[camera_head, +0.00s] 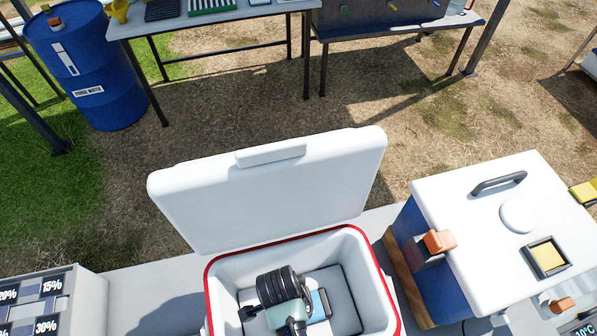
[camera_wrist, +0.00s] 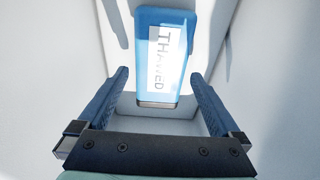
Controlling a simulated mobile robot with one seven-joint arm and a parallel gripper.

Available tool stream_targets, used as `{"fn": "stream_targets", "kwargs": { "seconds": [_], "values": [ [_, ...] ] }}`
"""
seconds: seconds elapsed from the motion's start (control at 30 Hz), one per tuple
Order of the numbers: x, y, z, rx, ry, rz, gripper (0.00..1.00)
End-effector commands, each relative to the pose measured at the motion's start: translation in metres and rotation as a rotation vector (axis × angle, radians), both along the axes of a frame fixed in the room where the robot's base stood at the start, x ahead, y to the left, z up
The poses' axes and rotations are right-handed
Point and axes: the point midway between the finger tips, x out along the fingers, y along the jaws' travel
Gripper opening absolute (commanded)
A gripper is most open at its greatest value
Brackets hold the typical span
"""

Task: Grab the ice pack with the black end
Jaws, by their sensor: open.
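A blue ice pack (camera_wrist: 178,88) with a white label reading THAWED shows in the wrist view. Its near end is a dark strip (camera_wrist: 157,104). It lies inside the white cooler (camera_wrist: 52,60). My gripper (camera_wrist: 160,76) is open, with one finger on each side of the pack's near half in the picture. I see no clear contact, and the depth between fingers and pack is hard to tell. In the head view my arm's end reaches into the open cooler (camera_head: 220,268) and hides much of its inside; a bit of the blue pack (camera_head: 321,303) shows beside it.
The cooler's raised lid (camera_head: 270,195) stands behind it, and its red-edged walls surround my gripper. A closed blue cooler (camera_head: 480,220) with a white lid is at right. A percent-marked panel (camera_head: 40,305) is at lower left. A blue drum (camera_head: 95,75) and tables stand behind.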

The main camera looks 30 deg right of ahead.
Motion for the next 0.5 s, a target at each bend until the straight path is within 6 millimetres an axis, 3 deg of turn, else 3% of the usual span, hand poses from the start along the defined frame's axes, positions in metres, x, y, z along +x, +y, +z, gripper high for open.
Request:
{"fn": "stream_targets", "kwargs": {
  "seconds": [0.2, 0.47, 0.5],
  "values": [
    [0.0, -0.003, -0.02, 0.0, -0.001, -0.001, 1.0],
    [0.0, -0.003, -0.022, -0.001, -0.002, -0.001, 1.0],
    [0.0, -0.003, -0.022, 0.0, -0.001, -0.001, 0.93]
  ]
}}
